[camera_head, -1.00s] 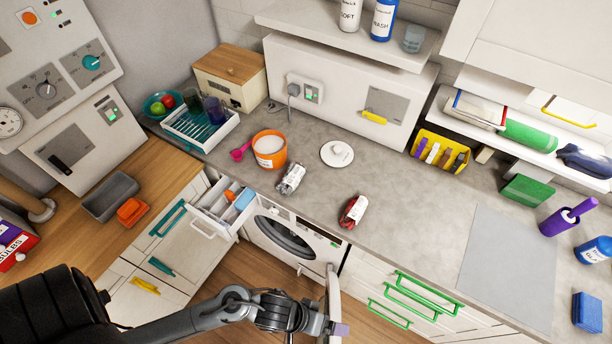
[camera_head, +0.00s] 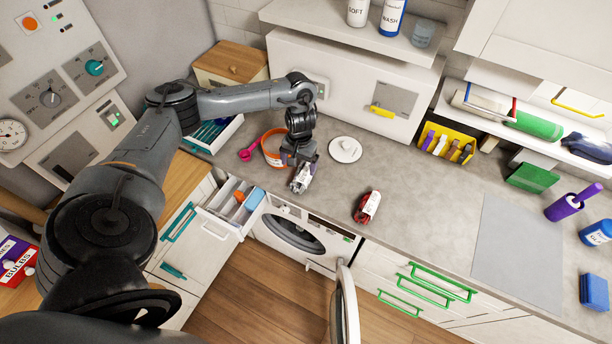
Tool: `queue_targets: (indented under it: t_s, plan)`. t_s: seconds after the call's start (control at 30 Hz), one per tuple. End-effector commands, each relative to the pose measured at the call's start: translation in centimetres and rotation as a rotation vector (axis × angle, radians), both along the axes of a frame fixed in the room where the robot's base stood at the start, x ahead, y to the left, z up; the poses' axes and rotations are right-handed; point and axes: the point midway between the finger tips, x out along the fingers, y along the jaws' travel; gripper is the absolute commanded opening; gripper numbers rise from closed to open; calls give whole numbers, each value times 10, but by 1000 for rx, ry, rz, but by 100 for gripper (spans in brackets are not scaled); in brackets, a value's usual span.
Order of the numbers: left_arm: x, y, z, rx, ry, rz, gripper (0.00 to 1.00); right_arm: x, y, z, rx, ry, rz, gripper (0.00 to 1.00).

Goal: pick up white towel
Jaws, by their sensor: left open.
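A rolled white-and-grey towel (camera_head: 300,181) lies near the front edge of the grey counter, above the washing machine. My left gripper (camera_head: 299,161) points down over its back end. Its jaws are open and their tips are close to the towel, partly covering it. I cannot tell whether they touch it. A second roll, red and white (camera_head: 367,207), lies apart to the right on the counter. My right gripper is not in view.
An orange tub (camera_head: 271,150) with a pink scoop (camera_head: 250,152) stands just left of my gripper. A white round lid (camera_head: 345,150) lies to its right. The counter's middle is clear.

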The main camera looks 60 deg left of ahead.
Motion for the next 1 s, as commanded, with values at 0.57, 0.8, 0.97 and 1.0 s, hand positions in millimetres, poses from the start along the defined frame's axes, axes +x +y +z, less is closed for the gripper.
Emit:
queue_targets:
  t_s: [0.57, 0.8, 0.97, 1.0]
  plan:
    - [21, 2, -33, 3, -55, 3, 94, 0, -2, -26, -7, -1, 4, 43]
    - [19, 4, -47, 2, -53, 3, 94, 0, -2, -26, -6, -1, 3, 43]
    - [17, 6, -66, 2, -51, 3, 94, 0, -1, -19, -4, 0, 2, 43]
    - [18, 6, -71, 2, -54, 3, 94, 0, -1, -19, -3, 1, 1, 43]
